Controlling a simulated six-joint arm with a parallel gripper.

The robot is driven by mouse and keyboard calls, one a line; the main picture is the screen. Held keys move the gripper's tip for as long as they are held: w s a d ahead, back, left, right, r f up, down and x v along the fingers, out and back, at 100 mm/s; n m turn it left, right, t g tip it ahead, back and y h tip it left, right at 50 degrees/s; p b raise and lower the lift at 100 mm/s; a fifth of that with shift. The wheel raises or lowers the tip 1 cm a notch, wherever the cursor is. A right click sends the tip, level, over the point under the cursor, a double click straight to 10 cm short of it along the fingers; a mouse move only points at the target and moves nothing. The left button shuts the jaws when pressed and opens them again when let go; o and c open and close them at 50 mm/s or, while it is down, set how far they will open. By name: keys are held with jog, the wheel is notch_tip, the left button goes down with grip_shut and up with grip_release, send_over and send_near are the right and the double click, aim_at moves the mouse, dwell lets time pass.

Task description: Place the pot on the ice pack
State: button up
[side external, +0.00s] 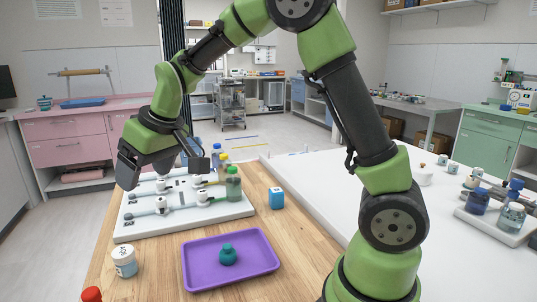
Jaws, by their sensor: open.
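A small teal round-bodied pot with a narrower top (228,256) stands upright on a purple, rimmed, tray-like piece (203,277) at the front of the wooden table. A small white jar with a printed label (124,262) stands left of the purple piece. I cannot tell for sure which thing is the ice pack; a small blue block with a white mark (277,199) stands behind the purple piece, to the right. My gripper (160,172) is open and appears empty, above the left part of a white board, away from the teal pot.
A red-topped item (92,294) is at the front left edge. A white table (310,180) with bottles on a tray lies right. Bare wood surrounds the blue block.

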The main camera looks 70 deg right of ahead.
jog(key=s+r+m, duration=0.1)
jog(key=s+r, duration=0.3)
jog(key=s, duration=0.4)
jog(key=s+r+m+t, duration=0.1)
jog(key=s+r, duration=0.3)
jog(key=s, duration=0.5)
jog(key=shift+s+a+m+t+y, duration=0.2)
jog(key=shift+s+m+t+y, duration=0.1)
jog(key=shift+m, duration=0.9)
jog(key=s, duration=0.2)
jog(key=s+f, duration=0.1)
jog(key=s, duration=0.2)
jog(key=shift+s+a+f, duration=0.1)
jog(key=shift+s, duration=0.15)
jog(key=shift+o, duration=0.4)
jog(key=shift+s+f, duration=0.15)
jog(key=shift+s, duration=0.2)
